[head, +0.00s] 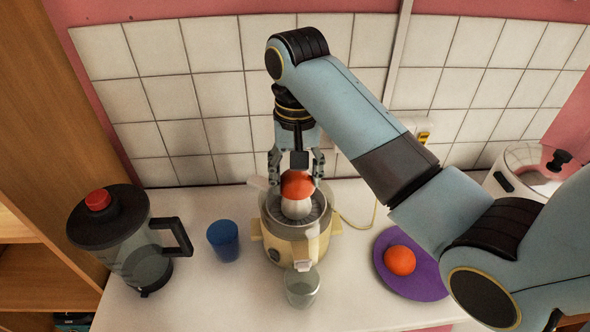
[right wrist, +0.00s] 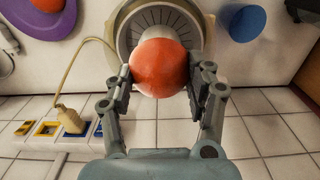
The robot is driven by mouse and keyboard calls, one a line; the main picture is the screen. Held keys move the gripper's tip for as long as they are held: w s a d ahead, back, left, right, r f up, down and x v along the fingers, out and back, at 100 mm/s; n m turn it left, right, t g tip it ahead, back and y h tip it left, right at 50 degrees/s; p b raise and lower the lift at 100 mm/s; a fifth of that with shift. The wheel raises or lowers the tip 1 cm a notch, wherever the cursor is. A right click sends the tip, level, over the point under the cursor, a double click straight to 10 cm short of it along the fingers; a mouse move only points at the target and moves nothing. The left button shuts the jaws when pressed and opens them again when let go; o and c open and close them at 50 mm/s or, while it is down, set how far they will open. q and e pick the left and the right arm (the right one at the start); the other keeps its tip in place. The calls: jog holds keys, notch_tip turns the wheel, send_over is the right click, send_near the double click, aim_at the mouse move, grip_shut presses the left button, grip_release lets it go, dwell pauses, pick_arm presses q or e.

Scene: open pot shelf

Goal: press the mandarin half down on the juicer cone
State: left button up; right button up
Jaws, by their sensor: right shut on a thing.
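The juicer (head: 296,240) is cream-coloured with a grey ribbed bowl and stands on the white counter near the wall. Its pale cone (head: 296,208) shows in the head view just below the mandarin half (head: 297,184). My right gripper (head: 297,170) points down from above and is shut on the orange mandarin half, which also shows in the right wrist view (right wrist: 159,68). The half sits over the cone; whether it touches cannot be told. In the right wrist view, the juicer bowl (right wrist: 130,30) lies behind the half. My left gripper is not in view.
A glass (head: 302,287) stands under the juicer's spout. A blue cup (head: 223,240) and a blender jug (head: 130,240) stand to the left. A purple plate (head: 428,284) with another mandarin (head: 399,260) lies to the right. The tiled wall is close behind.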

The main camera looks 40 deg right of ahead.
jog(key=shift+f, duration=0.15)
jog(key=shift+f, duration=1.05)
jog(key=shift+f+b, duration=0.35)
jog(key=shift+f, duration=0.4)
dwell(3.7)
dwell(1.3)
jog(key=shift+r+p, duration=0.35)
jog(key=shift+r, duration=3.2)
